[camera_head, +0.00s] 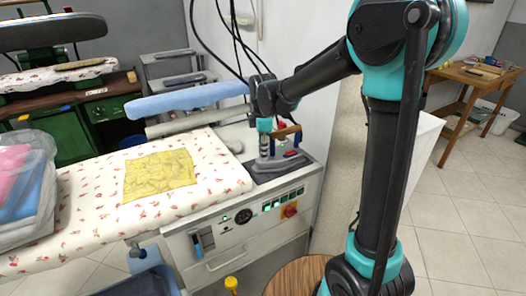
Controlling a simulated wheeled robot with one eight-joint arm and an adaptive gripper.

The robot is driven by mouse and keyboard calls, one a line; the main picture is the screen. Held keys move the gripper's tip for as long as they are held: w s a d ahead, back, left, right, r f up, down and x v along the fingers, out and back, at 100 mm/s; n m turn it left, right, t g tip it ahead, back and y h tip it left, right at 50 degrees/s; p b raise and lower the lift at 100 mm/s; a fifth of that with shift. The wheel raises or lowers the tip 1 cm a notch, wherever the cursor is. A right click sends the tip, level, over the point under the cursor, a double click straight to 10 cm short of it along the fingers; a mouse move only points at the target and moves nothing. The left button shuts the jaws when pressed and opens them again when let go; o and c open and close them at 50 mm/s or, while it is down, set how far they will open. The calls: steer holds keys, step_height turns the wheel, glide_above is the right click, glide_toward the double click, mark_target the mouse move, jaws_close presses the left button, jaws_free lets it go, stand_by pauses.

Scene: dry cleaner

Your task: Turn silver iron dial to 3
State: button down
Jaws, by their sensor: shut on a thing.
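The silver iron (283,158) rests on a dark pad (262,176) at the right end of the ironing table. It has a brown handle (287,132). My gripper (266,154) points down at the left part of the iron, and its fingertips are at the iron's top, shut on its dial. The dial itself is hidden by my fingers and too small to make out, so its number cannot be read.
The table's floral cover (95,205) carries a yellow cloth (160,174) and, at left, plastic-wrapped folded clothes (25,190). Dark cables hang behind my wrist. The table's front has a control panel (243,216).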

stand_by(0.4)
steer(key=c, duration=1.3)
jaws_free()
steer(key=shift+o, duration=0.2)
step_height(320, 180, up, 12)
steer(key=shift+s, duration=0.25)
